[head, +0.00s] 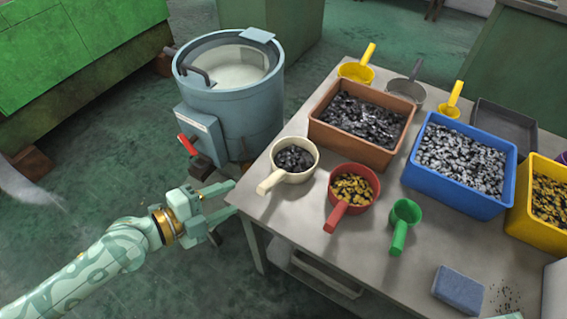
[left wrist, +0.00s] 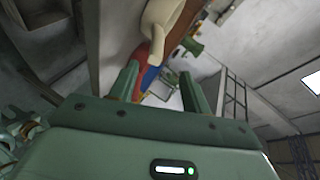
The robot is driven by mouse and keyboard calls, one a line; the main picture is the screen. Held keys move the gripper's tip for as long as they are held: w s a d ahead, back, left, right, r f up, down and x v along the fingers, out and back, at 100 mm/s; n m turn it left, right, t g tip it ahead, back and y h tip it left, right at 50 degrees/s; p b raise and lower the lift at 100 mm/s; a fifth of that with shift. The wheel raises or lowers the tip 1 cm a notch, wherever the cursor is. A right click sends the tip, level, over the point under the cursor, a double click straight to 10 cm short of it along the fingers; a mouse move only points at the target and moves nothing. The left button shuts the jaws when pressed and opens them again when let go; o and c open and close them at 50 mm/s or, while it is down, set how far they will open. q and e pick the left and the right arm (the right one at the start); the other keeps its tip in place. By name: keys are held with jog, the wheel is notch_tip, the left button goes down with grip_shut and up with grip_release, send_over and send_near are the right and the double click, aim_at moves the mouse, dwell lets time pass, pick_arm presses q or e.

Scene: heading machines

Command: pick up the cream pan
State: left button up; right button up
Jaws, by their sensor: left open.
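The cream pan (head: 301,174) stands upright near the table's front left corner, filled with dark pieces. Its cream handle (head: 270,182) points to the front left, toward the table edge. My left gripper (head: 230,197) is open and empty, just off the table's left edge, to the left of the handle and apart from it. In the left wrist view the cream pan (left wrist: 163,25) shows beyond the spread fingers of the left gripper (left wrist: 160,78). My right gripper is not in view.
A red pan (head: 359,171) and a green scoop (head: 405,212) stand right of the cream pan. Brown (head: 390,155), blue (head: 440,197) and yellow (head: 525,222) bins sit behind. A blue-grey drum (head: 235,105) stands left of the table (head: 330,260). A blue block (head: 459,289) lies at front right.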

pick_arm(q)
send_near(276, 180)
jog(key=x, duration=0.3)
jog(key=shift+w+f, duration=0.2)
jog(key=shift+w, duration=0.2)
jog(key=x, duration=0.5)
jog(key=shift+d+f, duration=0.2)
jog(key=shift+f, duration=0.2)
grip_shut()
